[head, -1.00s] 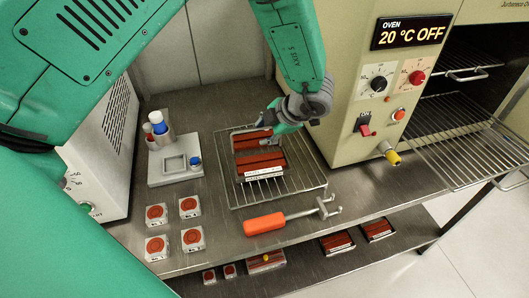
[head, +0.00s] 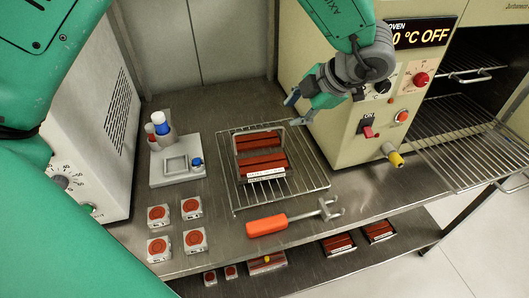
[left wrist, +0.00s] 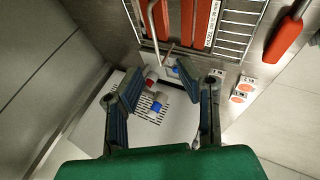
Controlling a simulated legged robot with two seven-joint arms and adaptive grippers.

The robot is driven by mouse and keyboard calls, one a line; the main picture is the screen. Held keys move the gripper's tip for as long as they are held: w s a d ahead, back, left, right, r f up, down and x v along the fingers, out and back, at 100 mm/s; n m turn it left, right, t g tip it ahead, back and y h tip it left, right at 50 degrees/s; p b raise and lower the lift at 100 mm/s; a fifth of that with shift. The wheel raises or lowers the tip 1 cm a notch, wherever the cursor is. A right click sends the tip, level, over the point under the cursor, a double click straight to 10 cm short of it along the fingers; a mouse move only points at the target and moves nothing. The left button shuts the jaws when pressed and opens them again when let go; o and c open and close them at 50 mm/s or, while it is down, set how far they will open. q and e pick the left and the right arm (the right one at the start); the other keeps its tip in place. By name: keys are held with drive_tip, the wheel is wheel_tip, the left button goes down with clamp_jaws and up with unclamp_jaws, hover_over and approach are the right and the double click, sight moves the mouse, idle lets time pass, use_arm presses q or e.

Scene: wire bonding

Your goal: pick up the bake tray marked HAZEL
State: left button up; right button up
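A bake tray with red-brown bars (head: 258,160) and a white label (head: 265,173) on its front edge lies on a wire rack (head: 312,178) on the bench. My left gripper (head: 293,110) is open and empty, above and to the right of the tray, near the oven front. My right gripper is not in view.
The oven (head: 345,130) stands right of the rack, its display partly covered by my arm. An orange-handled tool (head: 268,224) lies in front. Several small red-topped blocks (head: 192,207) and a white holder (head: 178,170) stand left. Similar trays (head: 338,244) lie on the lower shelf.

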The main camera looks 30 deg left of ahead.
use_arm(q)
drive_tip(key=m+g+h+p, duration=0.2)
drive_tip(key=h+p, duration=0.2)
approach(258, 130)
drive_tip(key=x, duration=0.5)
drive_tip(key=shift+f, duration=0.4)
drive_tip(key=x, duration=0.4)
drive_tip(key=shift+w+f, duration=0.2)
drive_tip(key=shift+f, duration=0.15)
drive_tip(key=shift+a, duration=0.25)
clamp_jaws()
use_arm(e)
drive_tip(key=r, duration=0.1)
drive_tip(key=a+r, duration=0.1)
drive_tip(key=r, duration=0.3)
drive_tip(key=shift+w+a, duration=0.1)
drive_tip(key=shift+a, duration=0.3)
